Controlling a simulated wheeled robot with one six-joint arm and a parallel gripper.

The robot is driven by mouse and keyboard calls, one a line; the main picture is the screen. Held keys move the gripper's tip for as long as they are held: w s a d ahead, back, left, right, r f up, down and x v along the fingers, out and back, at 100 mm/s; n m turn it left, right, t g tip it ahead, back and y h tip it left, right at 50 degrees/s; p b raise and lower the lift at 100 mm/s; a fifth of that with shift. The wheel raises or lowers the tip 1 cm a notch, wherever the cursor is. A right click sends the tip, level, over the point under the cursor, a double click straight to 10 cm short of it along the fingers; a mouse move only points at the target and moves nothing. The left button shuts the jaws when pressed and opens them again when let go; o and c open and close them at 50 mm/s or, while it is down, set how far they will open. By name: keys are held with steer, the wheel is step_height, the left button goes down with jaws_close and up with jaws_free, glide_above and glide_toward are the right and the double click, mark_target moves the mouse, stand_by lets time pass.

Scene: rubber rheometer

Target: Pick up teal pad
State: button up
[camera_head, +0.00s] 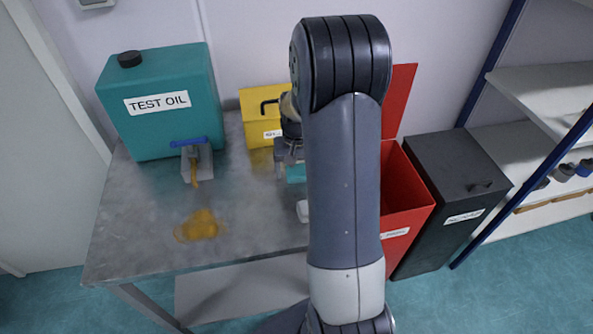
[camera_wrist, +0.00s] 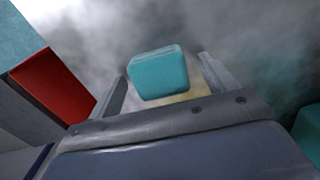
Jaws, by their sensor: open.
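The teal pad (camera_wrist: 158,74) is a small block with rounded edges. In the wrist view it shows between the two fingers of my gripper (camera_wrist: 162,88), a little beyond the jaw base, with a gap on each side. My gripper is open and holds nothing. In the head view my gripper (camera_head: 284,165) is over the right part of the grey table. The teal pad (camera_head: 296,173) shows just below it, partly hidden by my arm. I cannot tell how high the fingers are above the table.
A teal TEST OIL tank (camera_head: 165,105) stands at the table's back left, with an orange spill (camera_head: 201,225) in front. A yellow box (camera_head: 262,100) stands behind my gripper. A white object (camera_head: 302,211) lies nearby. Red (camera_head: 402,185) and dark (camera_head: 455,170) bins stand right of the table.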

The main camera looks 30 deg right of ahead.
mark_target(297, 169)
steer(key=shift+f, duration=0.2)
steer(key=c, duration=1.1)
steer(key=shift+o, duration=0.2)
steer(key=shift+r, duration=0.15)
step_height(297, 169, up, 10)
steer(key=shift+f+b, duration=0.1)
steer(key=shift+b, duration=0.45)
